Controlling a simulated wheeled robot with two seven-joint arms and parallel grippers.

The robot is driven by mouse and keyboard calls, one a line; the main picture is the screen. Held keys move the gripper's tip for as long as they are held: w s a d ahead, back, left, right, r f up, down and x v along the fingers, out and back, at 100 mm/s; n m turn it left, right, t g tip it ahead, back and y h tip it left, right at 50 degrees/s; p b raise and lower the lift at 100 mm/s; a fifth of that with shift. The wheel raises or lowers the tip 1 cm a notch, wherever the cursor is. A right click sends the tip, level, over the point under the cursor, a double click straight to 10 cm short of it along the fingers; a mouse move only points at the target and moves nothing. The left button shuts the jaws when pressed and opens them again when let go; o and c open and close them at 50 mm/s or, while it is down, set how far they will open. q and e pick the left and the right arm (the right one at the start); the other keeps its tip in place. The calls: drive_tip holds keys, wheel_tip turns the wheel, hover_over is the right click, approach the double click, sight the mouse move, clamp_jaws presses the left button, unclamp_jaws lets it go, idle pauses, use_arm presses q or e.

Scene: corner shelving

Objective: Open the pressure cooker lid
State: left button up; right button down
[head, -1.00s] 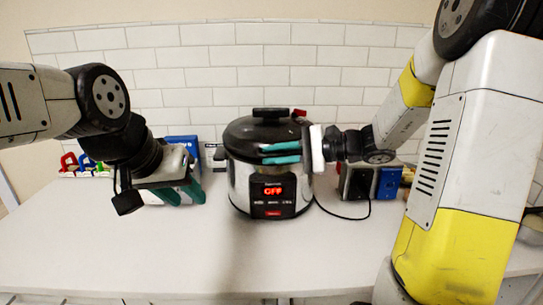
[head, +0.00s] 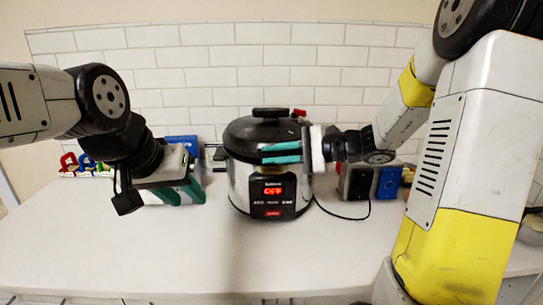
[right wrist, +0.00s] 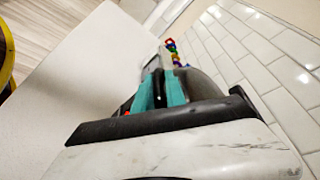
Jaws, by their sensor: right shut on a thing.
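The pressure cooker (head: 238,185) stands upright on the white counter, with a steel body, a front panel lit in red and a black lid (head: 247,133). The lid sits on the body, with a black top handle (head: 270,112) and a small red part beside it. My right gripper (head: 282,153) reaches in from the right, its teal fingers shut on the lid at its front right side. The right wrist view shows the fingers (right wrist: 160,92) close together with a dark part between them; the exact grip is hidden. My left gripper (head: 182,192) hangs left of the cooker, apart from it; its finger gap is unclear.
Behind my left gripper stands a blue box (head: 182,143), with small coloured items (head: 80,163) further left. A dark appliance with a blue front (head: 388,182) stands right of the cooker, and a black cord lies between. A tiled wall closes the back; the front counter is clear.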

drive_tip(key=shift+s+a+f, duration=0.15)
drive_tip(key=shift+s+f, duration=0.05)
drive_tip(key=shift+f, duration=0.05)
drive_tip(key=shift+w+r+g, duration=0.15)
drive_tip(key=shift+r+g, duration=0.15)
drive_tip(key=shift+r, duration=0.8)
drive_tip(key=w+r+m+g, duration=0.1)
drive_tip(key=w+r+m, duration=0.1)
drive_tip(key=r, duration=0.7)
drive_tip(key=w+r+m+g, duration=0.1)
drive_tip(key=w+r+m, duration=0.1)
drive_tip(key=w+r, duration=0.3)
drive_tip(key=shift+w+r+h, duration=0.3)
drive_tip(key=shift+r+h, duration=0.1)
drive_tip(key=shift+r, duration=1.55)
